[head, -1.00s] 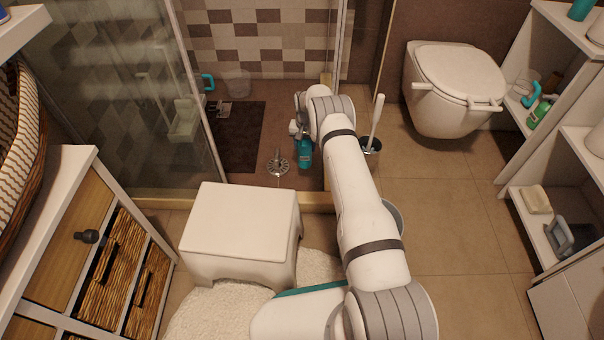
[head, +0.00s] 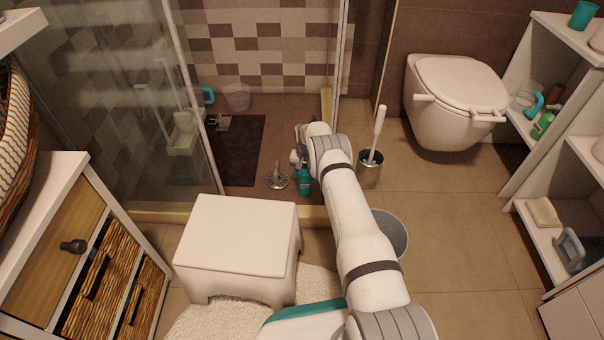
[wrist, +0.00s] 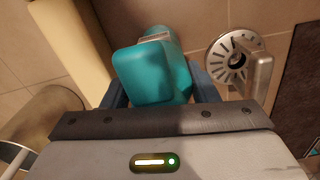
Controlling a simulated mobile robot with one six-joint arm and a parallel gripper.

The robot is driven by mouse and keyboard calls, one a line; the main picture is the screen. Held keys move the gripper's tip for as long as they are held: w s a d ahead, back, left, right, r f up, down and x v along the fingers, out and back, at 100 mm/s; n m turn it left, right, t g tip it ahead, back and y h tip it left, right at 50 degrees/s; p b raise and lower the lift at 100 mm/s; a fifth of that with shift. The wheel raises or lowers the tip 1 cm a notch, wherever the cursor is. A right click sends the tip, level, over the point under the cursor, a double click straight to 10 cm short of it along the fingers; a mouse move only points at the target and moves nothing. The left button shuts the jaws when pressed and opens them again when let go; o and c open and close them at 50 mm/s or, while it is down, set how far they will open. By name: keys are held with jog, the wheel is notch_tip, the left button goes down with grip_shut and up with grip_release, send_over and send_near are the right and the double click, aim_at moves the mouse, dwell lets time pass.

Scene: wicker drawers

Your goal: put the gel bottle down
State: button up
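The gel bottle (head: 304,182) is teal and stands low in the shower area, just right of the round drain (head: 277,179). In the wrist view the gel bottle (wrist: 155,72) lies between the two blue fingers of my gripper (wrist: 160,85), which is shut on it. In the head view my gripper (head: 301,166) is mostly hidden by my own arm. The bottle's base is close to the shower floor (head: 240,188); I cannot tell whether it touches.
A wooden sill (head: 312,213) edges the shower in front of the bottle. A white stool (head: 238,235) stands before it. A toilet brush holder (head: 369,169) and grey bucket (head: 393,232) are to the right. A dark mat (head: 237,150) lies left of the drain.

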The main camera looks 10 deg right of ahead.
jog(key=o, duration=0.4)
jog(key=shift+c, duration=0.2)
jog(key=shift+r, duration=0.15)
notch_tip(320, 180, up, 12)
jog(key=p, duration=0.5)
jog(key=s+r+n, duration=0.1)
jog(key=s+r, duration=0.4)
jog(key=r, duration=0.5)
jog(key=s+r, duration=0.4)
jog(key=r, duration=0.5)
jog(key=s+r+n, duration=0.1)
jog(key=s+r, duration=0.4)
jog(key=r, duration=0.5)
jog(key=s+r, duration=0.4)
jog(key=s, duration=0.3)
jog(key=s+r, duration=0.4)
jog(key=s, duration=0.4)
jog(key=s+a+n+t, duration=0.1)
jog(key=s+n, duration=0.1)
jog(key=s, duration=1.5)
jog(key=shift+s+a, duration=0.25)
jog(key=shift+s, duration=0.15)
